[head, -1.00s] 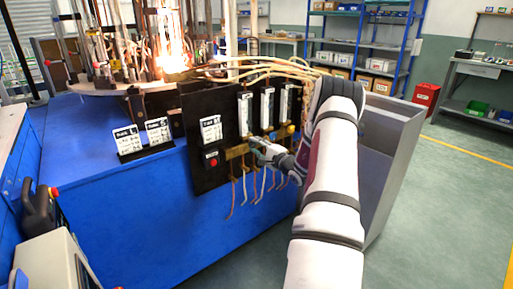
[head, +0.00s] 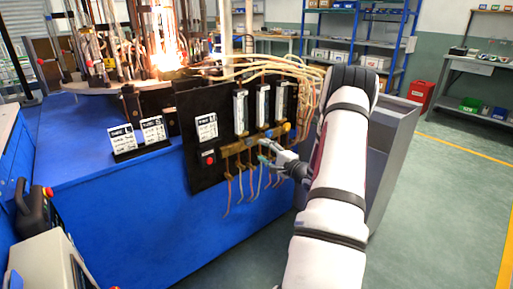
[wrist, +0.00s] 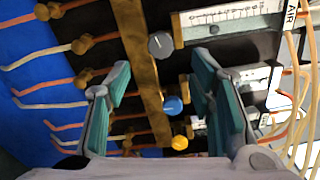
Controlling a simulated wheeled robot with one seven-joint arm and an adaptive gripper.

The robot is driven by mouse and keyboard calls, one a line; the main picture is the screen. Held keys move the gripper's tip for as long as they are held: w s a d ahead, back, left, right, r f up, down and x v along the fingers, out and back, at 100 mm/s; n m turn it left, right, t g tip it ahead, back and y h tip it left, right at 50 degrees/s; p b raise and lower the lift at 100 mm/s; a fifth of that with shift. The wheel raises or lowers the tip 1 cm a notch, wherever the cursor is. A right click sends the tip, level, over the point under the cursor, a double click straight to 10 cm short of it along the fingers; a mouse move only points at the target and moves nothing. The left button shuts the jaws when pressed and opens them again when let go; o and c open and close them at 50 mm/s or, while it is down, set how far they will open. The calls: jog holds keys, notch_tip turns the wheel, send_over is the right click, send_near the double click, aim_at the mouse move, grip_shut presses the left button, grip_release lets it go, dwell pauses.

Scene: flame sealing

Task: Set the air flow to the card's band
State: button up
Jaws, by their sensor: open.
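The black flow panel (head: 196,180) carries upright flow tubes (head: 240,112) and a brass manifold. In the wrist view a grey knob (wrist: 161,44) sits at the end of a scaled tube (wrist: 235,18) marked AIR (wrist: 291,14). A blue knob (wrist: 172,105) and a yellow knob (wrist: 180,142) follow along the manifold (wrist: 140,60). My gripper (wrist: 160,72) is open and empty, its fingers either side of the manifold in view, with the grey knob just beyond the fingertips. In the head view my gripper (head: 266,149) is low before the panel. The panel card (head: 206,128) is too small to read.
Two small cards (head: 122,138) stand on the blue bench (head: 90,170). A red button (head: 208,156) is on the panel. Hoses (wrist: 55,105) hang below the manifold, and pale tubes loop near my arm. A flame burns among glassware behind.

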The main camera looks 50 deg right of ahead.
jog(key=shift+v, duration=2.2)
jog(key=shift+w+a, duration=0.1)
